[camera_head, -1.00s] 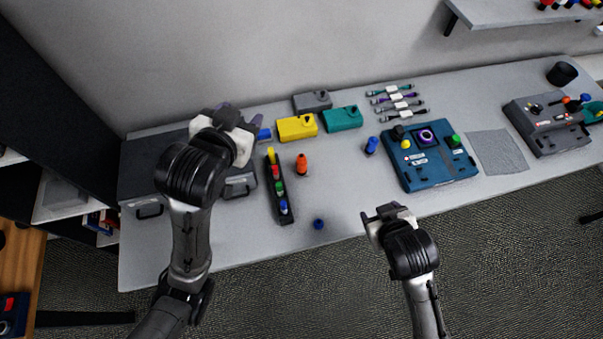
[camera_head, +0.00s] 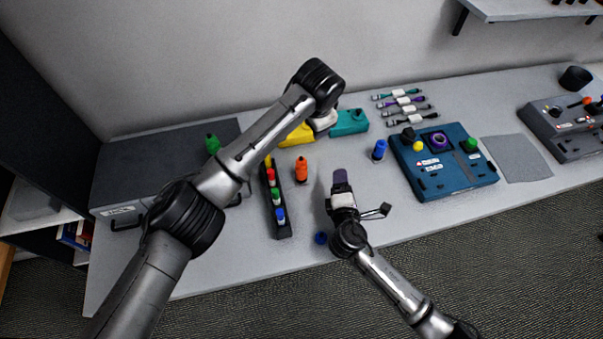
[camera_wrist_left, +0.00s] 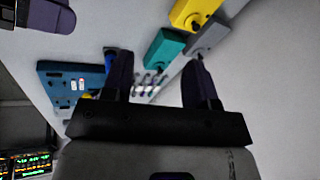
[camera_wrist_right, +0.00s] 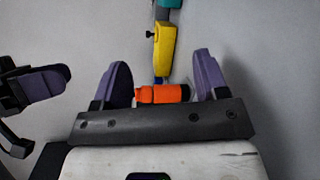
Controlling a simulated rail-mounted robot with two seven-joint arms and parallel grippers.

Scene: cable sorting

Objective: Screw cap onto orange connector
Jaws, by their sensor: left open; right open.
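The orange connector (camera_head: 301,168) stands upright on the table. In the right wrist view it (camera_wrist_right: 165,94) shows between my right fingers, and I cannot tell how far beyond them it is. My right gripper (camera_head: 340,181) is open, just right of the connector in the head view. My left gripper (camera_wrist_left: 157,60) is open and empty; in the head view it is largely hidden behind its own arm near the yellow box. A black rack (camera_head: 283,231) holds small yellow, red, green and blue pieces. I cannot tell which piece is the cap.
A yellow box (camera_head: 295,136) and a teal box (camera_head: 348,122) stand behind. A blue connector (camera_head: 379,149) and a blue panel box (camera_head: 445,175) are to the right.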

